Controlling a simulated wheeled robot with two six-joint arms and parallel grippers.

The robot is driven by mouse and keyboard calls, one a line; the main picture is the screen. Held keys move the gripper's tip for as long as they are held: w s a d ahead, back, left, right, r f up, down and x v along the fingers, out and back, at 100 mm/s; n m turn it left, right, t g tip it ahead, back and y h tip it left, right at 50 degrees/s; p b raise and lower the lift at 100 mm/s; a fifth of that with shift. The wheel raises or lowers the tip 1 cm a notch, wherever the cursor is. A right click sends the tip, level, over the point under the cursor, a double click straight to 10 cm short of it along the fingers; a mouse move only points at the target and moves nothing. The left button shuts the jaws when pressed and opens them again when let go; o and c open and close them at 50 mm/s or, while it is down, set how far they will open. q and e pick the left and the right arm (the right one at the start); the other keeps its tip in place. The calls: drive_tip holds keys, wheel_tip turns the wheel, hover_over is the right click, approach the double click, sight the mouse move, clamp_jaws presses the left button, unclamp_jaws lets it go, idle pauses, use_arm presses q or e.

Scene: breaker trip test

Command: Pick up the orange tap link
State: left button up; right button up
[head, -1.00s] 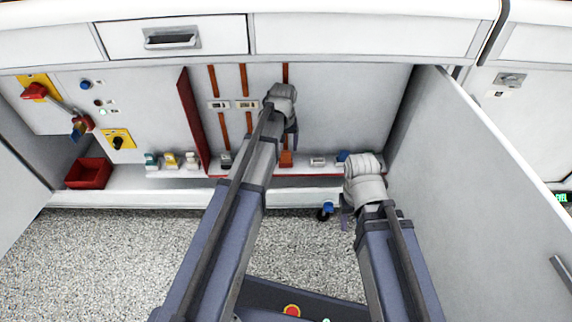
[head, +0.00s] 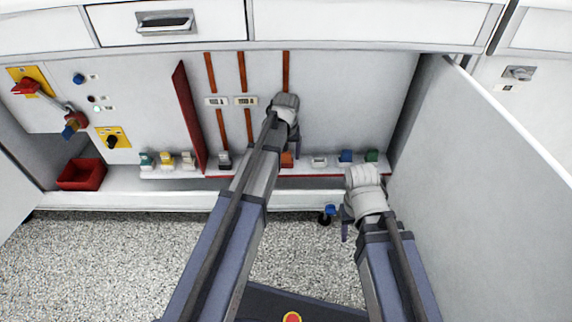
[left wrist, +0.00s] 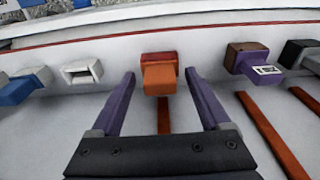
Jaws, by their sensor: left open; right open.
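The orange tap link (head: 287,159) sits on the red-edged ledge at the foot of the panel, under the right-hand copper-coloured strip. In the head view my left gripper (head: 291,138) partly covers it. In the left wrist view the orange tap link (left wrist: 160,77) shows between and just beyond the fingertips of my left gripper (left wrist: 160,88), which is open. There is a visible gap on each side of the link. My right gripper (head: 346,226) is open and empty, low in front of the cabinet at the right.
A white block (head: 319,161), a blue block (head: 345,156) and a green block (head: 372,156) stand right of the link on the ledge. A red divider (head: 188,117) and an open door (head: 480,130) flank the bay. A red bin (head: 82,174) is far left.

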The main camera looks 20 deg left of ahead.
use_arm(q)
clamp_jaws()
idle(0.5)
drive_tip(key=shift+r, duration=0.15)
use_arm(e)
drive_tip(key=shift+r, duration=0.15)
